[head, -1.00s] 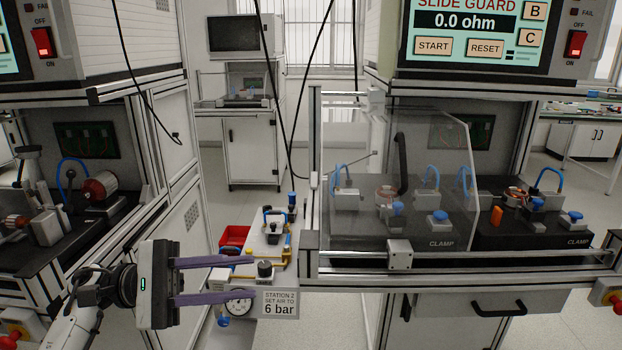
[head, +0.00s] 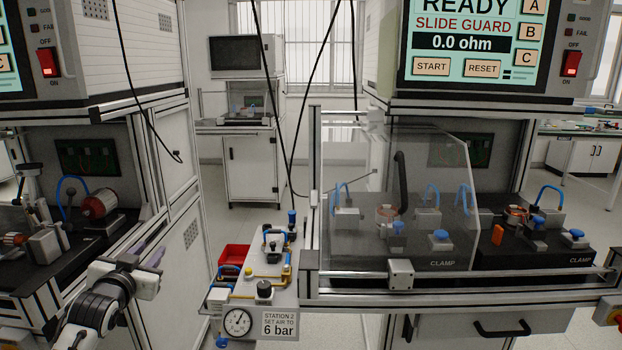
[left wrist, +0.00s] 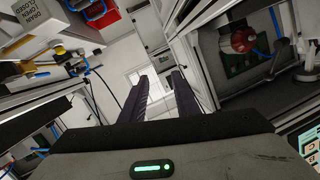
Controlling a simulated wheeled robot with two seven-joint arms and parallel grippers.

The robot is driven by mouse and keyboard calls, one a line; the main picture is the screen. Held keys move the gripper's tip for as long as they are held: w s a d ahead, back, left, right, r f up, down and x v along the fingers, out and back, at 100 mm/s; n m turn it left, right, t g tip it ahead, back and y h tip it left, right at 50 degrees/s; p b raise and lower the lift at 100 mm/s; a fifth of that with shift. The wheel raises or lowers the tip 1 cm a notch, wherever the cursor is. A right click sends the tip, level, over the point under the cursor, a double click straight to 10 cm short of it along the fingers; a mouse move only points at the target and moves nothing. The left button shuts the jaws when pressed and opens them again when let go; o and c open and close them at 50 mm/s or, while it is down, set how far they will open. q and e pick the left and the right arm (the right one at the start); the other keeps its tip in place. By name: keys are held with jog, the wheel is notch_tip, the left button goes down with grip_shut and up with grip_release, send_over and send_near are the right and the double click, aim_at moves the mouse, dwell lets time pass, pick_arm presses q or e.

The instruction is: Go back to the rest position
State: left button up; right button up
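My left gripper (head: 152,255) is at the lower left of the head view, left of the air panel (head: 222,297) and apart from it. My wrist hides most of it, and only bits of its purple fingers show there. In the left wrist view its two dark fingers (left wrist: 165,80) stand apart with nothing between them, so it is open and empty. My right gripper is not in any view.
A bench with a motor (head: 98,204) stands at the left. The air panel carries a pressure gauge (head: 237,322) and a "6 bar" label (head: 280,324). A clear guard (head: 350,235) covers part of the right test station. Floor shows between the cabinets.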

pick_arm(q)
jog(key=s+d+f+g+h, duration=0.1)
jog(key=s+d+f, duration=0.2)
jog(key=s+f, duration=0.15)
jog(key=s+d+f+m, duration=0.1)
jog(key=s+d+f, duration=0.2)
jog(key=f, duration=0.3)
jog(key=s+d+f+g+h, duration=0.1)
jog(key=s+d+f, duration=0.15)
jog(key=f, duration=0.35)
jog(key=s+d+f+g+h, duration=0.1)
jog(key=s+d+f, duration=0.3)
jog(key=s, duration=0.7)
jog(key=s+d+f+g, duration=0.2)
jog(key=s+d+f, duration=0.3)
jog(key=s, duration=0.6)
jog(key=s+d+f+g+h, duration=0.1)
jog(key=s+d+f, duration=0.3)
jog(key=s, duration=0.7)
jog(key=shift+s+d+f+n+g+h, duration=0.2)
jog(key=shift+f+n+g+h, duration=0.15)
jog(key=shift+f+g, duration=0.3)
